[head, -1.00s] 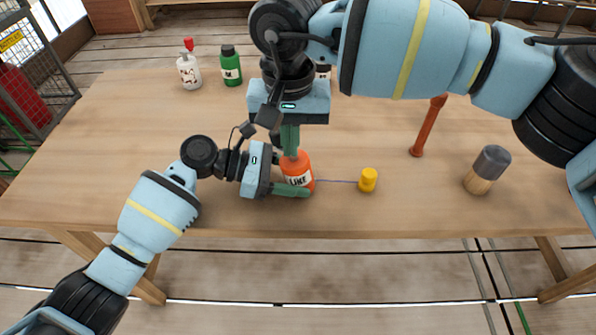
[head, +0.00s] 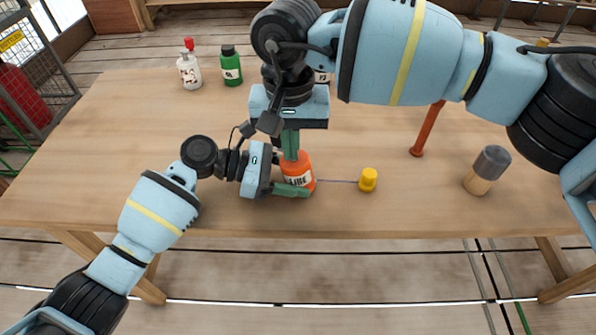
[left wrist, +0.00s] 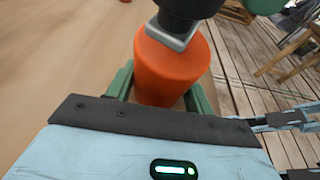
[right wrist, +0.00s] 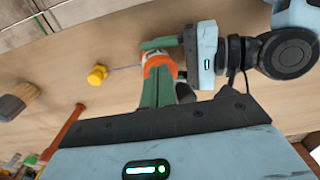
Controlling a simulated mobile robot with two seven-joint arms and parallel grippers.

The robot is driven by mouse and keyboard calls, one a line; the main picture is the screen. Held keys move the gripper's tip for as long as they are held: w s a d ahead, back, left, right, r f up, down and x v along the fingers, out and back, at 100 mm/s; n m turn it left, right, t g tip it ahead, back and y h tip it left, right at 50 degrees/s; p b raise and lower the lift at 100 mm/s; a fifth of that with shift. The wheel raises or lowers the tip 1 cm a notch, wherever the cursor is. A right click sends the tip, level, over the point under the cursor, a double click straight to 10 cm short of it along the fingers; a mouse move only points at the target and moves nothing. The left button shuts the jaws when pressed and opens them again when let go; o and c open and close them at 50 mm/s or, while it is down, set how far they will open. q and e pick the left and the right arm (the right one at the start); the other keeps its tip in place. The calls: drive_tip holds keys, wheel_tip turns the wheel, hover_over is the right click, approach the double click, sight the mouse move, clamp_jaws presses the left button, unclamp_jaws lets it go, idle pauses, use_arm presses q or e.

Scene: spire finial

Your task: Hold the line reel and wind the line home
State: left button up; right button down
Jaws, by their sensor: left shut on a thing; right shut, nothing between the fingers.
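The orange line reel (head: 303,168), with a white label, stands upright near the table's front edge. My left gripper (head: 296,173) is shut around its sides; the reel also shows between the green fingers in the left wrist view (left wrist: 172,72). My right gripper (head: 290,157) points down with its fingers together at the reel's top, holding nothing. Whether they touch a crank there is hidden. A thin line (head: 337,181) runs straight from the reel to a small yellow piece (head: 368,180) on its right.
A white bottle with a red top (head: 189,69) and a green bottle (head: 231,68) stand at the back left. A red-brown rod (head: 426,133) and a dark-topped wooden-handled tool (head: 487,170) are at right. The table (head: 110,150) is clear at left.

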drive_tip(key=shift+w+a, duration=0.2)
drive_tip(key=shift+w, duration=0.45)
drive_tip(key=shift+w+a, duration=0.2)
drive_tip(key=shift+w, duration=0.45)
idle(0.9)
drive_tip(key=shift+s+a, duration=0.2)
wheel_tip(320, 180, up, 7)
idle(1.1)
idle(0.4)
drive_tip(key=shift+s+d+f+n+t+y, duration=0.15)
drive_tip(key=shift+s+f+n+t, duration=0.2)
drive_tip(key=shift+f+n, duration=0.5)
drive_tip(key=shift+s+f+n+t+y, duration=0.25)
drive_tip(key=shift+f+n, duration=0.25)
drive_tip(key=shift+n, duration=0.65)
drive_tip(key=shift+s+d+f+n+t+y, duration=0.1)
drive_tip(key=shift+s+f+n+t, duration=0.3)
drive_tip(key=shift+f+n, duration=0.45)
drive_tip(key=shift+r, duration=0.15)
idle(0.7)
